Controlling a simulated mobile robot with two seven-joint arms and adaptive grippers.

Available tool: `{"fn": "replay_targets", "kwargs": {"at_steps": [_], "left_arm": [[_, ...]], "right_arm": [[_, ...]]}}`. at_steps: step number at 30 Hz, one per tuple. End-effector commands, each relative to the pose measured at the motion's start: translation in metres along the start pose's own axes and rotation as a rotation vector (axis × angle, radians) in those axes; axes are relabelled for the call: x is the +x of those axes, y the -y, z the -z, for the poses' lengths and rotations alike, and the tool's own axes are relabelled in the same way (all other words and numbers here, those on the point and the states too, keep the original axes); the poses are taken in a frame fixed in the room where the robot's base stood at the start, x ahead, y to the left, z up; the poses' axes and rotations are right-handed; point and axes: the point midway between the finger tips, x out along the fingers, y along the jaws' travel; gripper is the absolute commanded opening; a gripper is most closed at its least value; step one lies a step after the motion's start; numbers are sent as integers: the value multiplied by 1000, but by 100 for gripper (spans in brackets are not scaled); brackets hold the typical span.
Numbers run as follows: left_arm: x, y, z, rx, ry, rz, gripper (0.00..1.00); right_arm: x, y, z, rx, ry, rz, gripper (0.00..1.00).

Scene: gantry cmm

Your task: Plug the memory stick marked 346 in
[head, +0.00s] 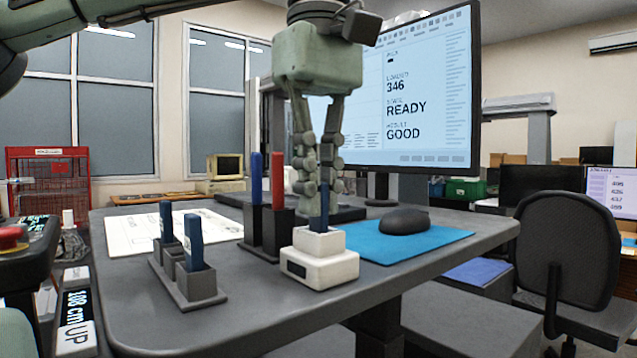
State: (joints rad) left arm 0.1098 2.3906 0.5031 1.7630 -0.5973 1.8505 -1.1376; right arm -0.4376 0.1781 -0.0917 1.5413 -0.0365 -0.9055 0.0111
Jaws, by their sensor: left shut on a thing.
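My left gripper (319,198) points straight down above the white reader (320,266) on the desk. Its fingers are shut on a dark blue memory stick (325,212), whose lower end sits in the reader's top socket. The stick's marking is hidden by the fingers. The monitor (430,85) behind shows "346", "READY" and "GOOD". Two other dark blue sticks, a rear one (166,222) and a front one (194,246), stand upright in a grey rack (205,290) left of the reader. Their labels are too small to read. My right gripper is not in view.
A dark holder (270,238) with a blue pen (256,180) and a red pen (278,180) stands close behind the reader. A black mouse (404,221) lies on a blue mat (445,240) to the right. The desk's front (300,320) is clear.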

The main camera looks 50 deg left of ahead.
Motion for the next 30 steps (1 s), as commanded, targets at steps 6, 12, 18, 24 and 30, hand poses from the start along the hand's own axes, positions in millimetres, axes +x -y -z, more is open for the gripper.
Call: {"fn": "replay_targets", "kwargs": {"at_steps": [6, 12, 18, 24, 30], "left_arm": [[0, 0, 0, 0, 0, 0, 0], [0, 0, 0, 0, 0, 0, 33], [0, 0, 0, 0, 0, 0, 33], [-10, 0, 0, -2, -1, -1, 33], [-43, -1, 0, -2, 0, -1, 33]], "right_arm": [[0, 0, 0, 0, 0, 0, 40], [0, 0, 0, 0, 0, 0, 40], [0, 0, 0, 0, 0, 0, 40], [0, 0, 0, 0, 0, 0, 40], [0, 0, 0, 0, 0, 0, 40]]}}
